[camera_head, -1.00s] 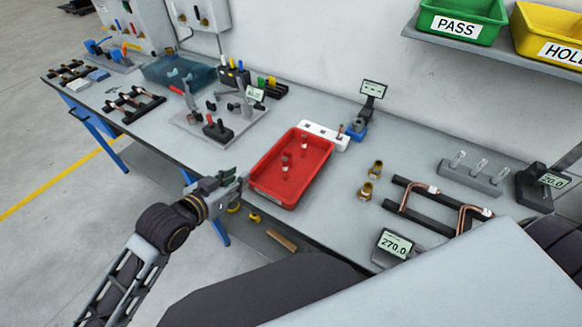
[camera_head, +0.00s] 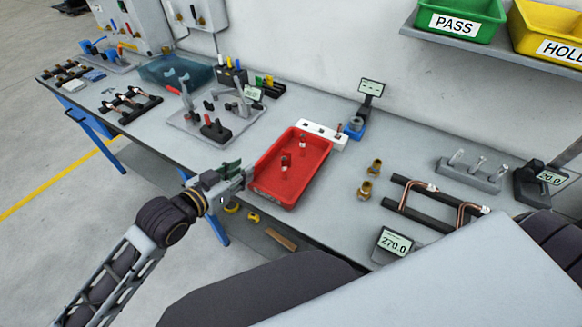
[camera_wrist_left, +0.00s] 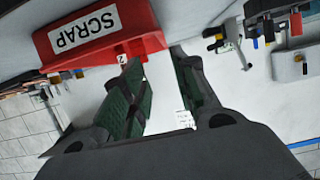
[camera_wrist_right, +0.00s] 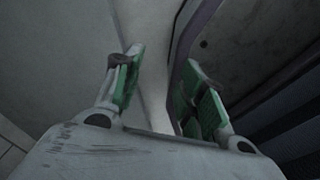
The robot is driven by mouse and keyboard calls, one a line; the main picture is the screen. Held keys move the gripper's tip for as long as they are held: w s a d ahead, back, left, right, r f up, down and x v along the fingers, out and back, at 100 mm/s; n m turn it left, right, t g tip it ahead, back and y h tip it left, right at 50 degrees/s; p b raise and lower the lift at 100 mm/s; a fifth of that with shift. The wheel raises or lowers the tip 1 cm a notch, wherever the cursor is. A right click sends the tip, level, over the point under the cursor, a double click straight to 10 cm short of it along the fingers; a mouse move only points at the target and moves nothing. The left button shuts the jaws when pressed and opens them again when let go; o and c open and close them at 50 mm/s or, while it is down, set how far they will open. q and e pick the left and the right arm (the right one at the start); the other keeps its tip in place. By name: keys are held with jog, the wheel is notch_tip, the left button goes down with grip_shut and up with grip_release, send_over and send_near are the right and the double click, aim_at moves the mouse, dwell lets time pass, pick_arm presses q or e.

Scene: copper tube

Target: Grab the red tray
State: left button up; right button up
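The red tray (camera_head: 265,192) sits on the grey workbench near its front edge, with a few small parts inside. Its wall with a white SCRAP label shows upside down in the left wrist view (camera_wrist_left: 135,48). My left gripper (camera_head: 243,172) is at the tray's left side, very close to its rim; whether it touches cannot be told. In the left wrist view its green-padded fingers (camera_wrist_left: 160,75) are apart, with the tray's end just beyond the gap. My right gripper (camera_wrist_right: 160,75) is open and empty, and does not show in the head view.
A white block (camera_head: 322,133) stands right behind the tray. A grey fixture plate (camera_head: 190,122) with clamps is to the left. Brass fittings (camera_head: 370,178), a black rack with copper tubes (camera_head: 420,205) and a display reading 270.0 (camera_head: 394,243) are to the right.

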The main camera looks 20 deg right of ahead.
aim_at(267, 155)
pick_arm(q)
jog(key=shift+w+d+f, duration=0.2)
jog(key=shift+w+d, duration=0.2)
jog(key=shift+d, duration=0.1)
jog(key=shift+x, duration=3.1)
jog(key=shift+w+d+f, duration=0.15)
jog(key=shift+w+d, duration=0.05)
jog(key=shift+w+d+f, duration=0.15)
jog(key=shift+w+d, duration=0.15)
jog(key=shift+p+x, duration=0.3)
jog(key=shift+x, duration=1.8)
jog(key=shift+w+a, duration=0.1)
jog(key=shift+w, duration=0.1)
grip_shut()
pick_arm(e)
jog(key=shift+a+r, duration=0.3)
jog(key=shift+a, duration=0.1)
jog(key=shift+s, duration=0.1)
